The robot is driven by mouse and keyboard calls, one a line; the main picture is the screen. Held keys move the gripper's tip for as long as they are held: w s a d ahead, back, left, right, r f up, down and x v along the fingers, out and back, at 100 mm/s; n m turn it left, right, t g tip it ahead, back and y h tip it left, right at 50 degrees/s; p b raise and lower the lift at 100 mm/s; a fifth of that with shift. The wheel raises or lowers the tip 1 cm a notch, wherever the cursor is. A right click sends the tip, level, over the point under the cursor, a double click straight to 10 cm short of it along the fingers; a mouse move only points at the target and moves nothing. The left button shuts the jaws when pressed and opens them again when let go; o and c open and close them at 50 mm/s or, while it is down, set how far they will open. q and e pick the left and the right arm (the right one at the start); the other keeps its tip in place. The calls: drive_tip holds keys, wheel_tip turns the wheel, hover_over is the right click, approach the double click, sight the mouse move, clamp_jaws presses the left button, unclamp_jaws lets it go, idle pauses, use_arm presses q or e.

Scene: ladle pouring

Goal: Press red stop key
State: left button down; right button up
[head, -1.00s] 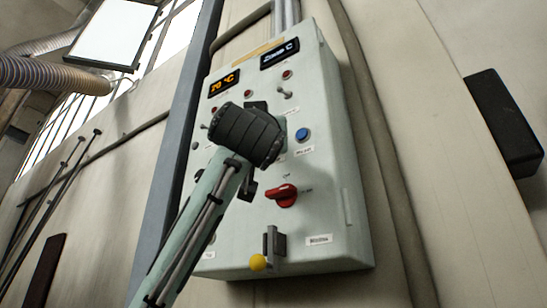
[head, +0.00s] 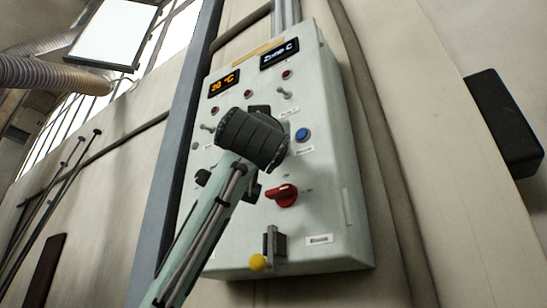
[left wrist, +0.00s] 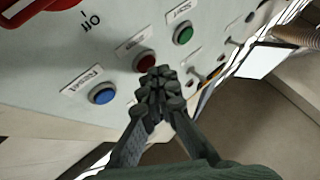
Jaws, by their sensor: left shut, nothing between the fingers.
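The red stop key (left wrist: 146,61) is a round red button on the pale panel in the left wrist view, between a blue button (left wrist: 102,93) and a green button (left wrist: 183,34). My left gripper (left wrist: 160,80) is shut and empty, its fingertips right beside the red key and overlapping its edge in the picture. I cannot tell whether they touch it. In the head view my left arm covers the middle of the control box (head: 325,130), hiding the red key and the gripper's fingers. My right gripper is in neither view.
The blue button (head: 303,135) and a red rotary switch (head: 283,195) sit right of my arm. Toggle switches, small red lamps and two displays are above.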

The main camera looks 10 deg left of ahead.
use_arm(q)
drive_tip(key=shift+w+d, duration=0.1)
drive_tip(key=shift+w, duration=0.3)
drive_tip(key=shift+s, duration=0.1)
idle(0.5)
drive_tip(key=shift+s+a+b, duration=0.25)
drive_tip(key=shift+s+b, duration=0.15)
drive_tip(key=shift+s, duration=0.3)
drive_tip(key=shift+s, duration=0.1)
drive_tip(key=s, duration=0.1)
drive_tip(key=s+a+b, duration=0.1)
drive_tip(key=s, duration=0.1)
drive_tip(key=s+b, duration=0.1)
drive_tip(key=shift+s+a, duration=0.25)
drive_tip(key=shift+a, duration=0.15)
idle(0.6)
